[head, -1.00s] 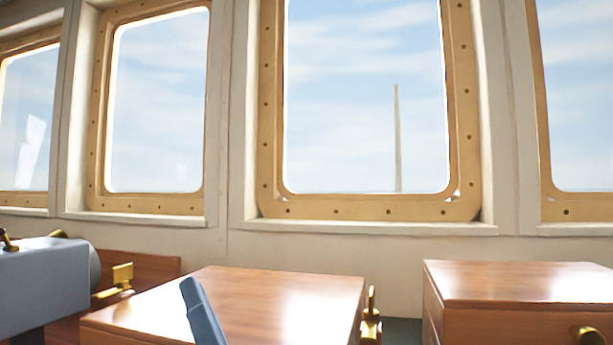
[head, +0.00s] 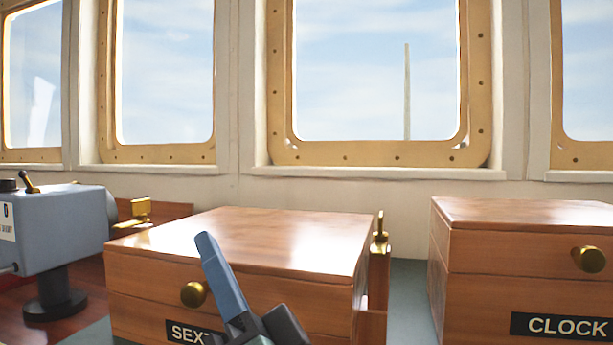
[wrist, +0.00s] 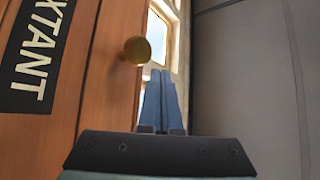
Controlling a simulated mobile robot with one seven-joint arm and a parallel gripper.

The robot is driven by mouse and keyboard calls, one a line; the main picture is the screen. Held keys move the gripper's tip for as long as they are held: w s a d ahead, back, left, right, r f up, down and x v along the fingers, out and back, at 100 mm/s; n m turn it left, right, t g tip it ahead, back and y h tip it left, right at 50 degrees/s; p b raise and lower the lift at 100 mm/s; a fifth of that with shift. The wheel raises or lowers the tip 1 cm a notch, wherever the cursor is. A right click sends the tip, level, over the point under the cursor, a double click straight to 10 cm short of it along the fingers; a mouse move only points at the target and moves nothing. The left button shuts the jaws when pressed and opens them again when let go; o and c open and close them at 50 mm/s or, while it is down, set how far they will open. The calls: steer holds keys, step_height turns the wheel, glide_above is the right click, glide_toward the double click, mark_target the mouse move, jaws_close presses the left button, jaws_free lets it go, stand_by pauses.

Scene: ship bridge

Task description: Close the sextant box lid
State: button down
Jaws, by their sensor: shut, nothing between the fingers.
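The sextant box (head: 140,305) is a wooden box with a brass knob (head: 193,294) on the front of its lid (head: 250,235). The lid lies flat over the box, and only a thin seam shows between them. My gripper (head: 207,240) is shut and empty, in front of the box to the right of the knob, and covers part of the "SEXTANT" label. In the wrist view the blue fingers (wrist: 161,80) are together beside the knob (wrist: 137,50), with the label (wrist: 38,50) at the left. I cannot tell whether the fingers touch the box.
A wooden clock box (head: 480,290) with a brass knob stands to the right, across a gap of bare grey-green counter (head: 405,290). A grey-blue instrument (head: 55,230) stands close on the left. Windows line the wall behind.

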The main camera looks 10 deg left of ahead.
steer(key=b+v, duration=0.2)
steer(key=v, duration=1.1)
steer(key=w+r+t+h, duration=0.1)
steer(key=r+t+h, duration=0.1)
steer(key=w+d+r+n+t+h+p, duration=0.1)
steer(key=r+t+h, duration=0.1)
steer(key=h, duration=0.1)
steer(key=w+d+r+t+h+p, duration=0.1)
steer(key=w+r+h, duration=0.1)
steer(key=r, duration=0.1)
steer(key=shift+d+r+n+t+h, duration=0.1)
steer(key=shift+r+n+t+h, duration=0.05)
steer(key=shift+n+t+h, duration=0.2)
steer(key=s+d+r+m+t+h+p, duration=0.1)
steer(key=s+d+r+t+h, duration=0.15)
steer(key=r+h, duration=0.3)
steer(key=s+d+r+t+h, duration=0.1)
steer(key=d+r+t+h, duration=0.3)
steer(key=r+h, duration=0.15)
step_height(320, 180, up, 39)
steer(key=p, duration=3.8)
steer(key=shift+s+d+f+m+h, duration=0.15)
steer(key=shift+s+d+m+h, duration=0.2)
steer(key=shift+h, duration=0.1)
steer(key=c, duration=1.5)
jaws_free()
steer(key=shift+c, duration=0.2)
